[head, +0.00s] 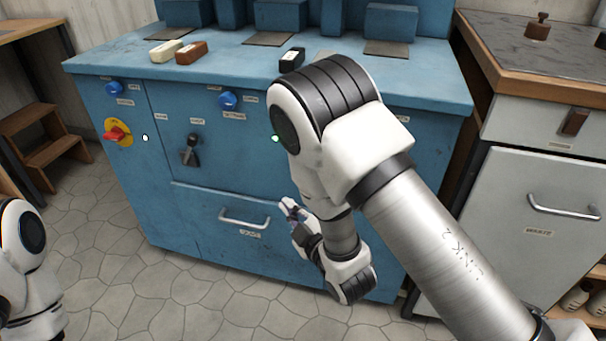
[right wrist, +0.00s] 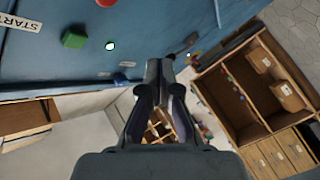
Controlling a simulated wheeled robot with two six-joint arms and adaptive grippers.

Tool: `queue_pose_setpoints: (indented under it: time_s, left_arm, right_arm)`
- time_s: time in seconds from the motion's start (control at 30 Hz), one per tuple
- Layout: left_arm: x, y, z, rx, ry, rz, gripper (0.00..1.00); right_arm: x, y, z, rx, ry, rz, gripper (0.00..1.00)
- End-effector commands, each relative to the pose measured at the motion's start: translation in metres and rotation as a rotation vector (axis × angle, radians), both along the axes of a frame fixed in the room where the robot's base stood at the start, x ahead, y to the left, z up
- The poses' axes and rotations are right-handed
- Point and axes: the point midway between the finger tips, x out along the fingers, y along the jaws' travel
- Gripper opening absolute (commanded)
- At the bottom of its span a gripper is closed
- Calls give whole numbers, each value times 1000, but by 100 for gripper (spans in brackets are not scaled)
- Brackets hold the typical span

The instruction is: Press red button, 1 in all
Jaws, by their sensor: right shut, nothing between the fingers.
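A red button (right wrist: 107,3) shows at the top edge of the right wrist view, partly cut off, on the blue panel. In the head view my right arm covers part of the cabinet front, and I cannot make out the red button there. My right gripper (head: 291,208) is shut and empty in front of the blue cabinet. In the right wrist view its fingertips (right wrist: 160,66) are together, apart from the button, below and right of it. My left gripper is out of view.
The blue cabinet (head: 85,68) carries a red rotary switch on a yellow plate (head: 116,133), blue knobs (head: 228,101) and a drawer handle (head: 243,219). Brushes (head: 191,52) lie on top. A grey cabinet (head: 540,185) stands to the right. Tiled floor is clear in front.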

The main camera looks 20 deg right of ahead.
Motion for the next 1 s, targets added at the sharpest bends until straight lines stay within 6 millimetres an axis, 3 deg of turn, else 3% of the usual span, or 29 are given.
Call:
queue_pose_setpoints:
  time_s: [0.6,1.0]
  left_arm:
    - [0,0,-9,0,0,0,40]
    - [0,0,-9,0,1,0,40]
  right_arm:
    - [65,-44,0,1,-2,-2,0]
    - [70,-48,0,0,0,0,0]
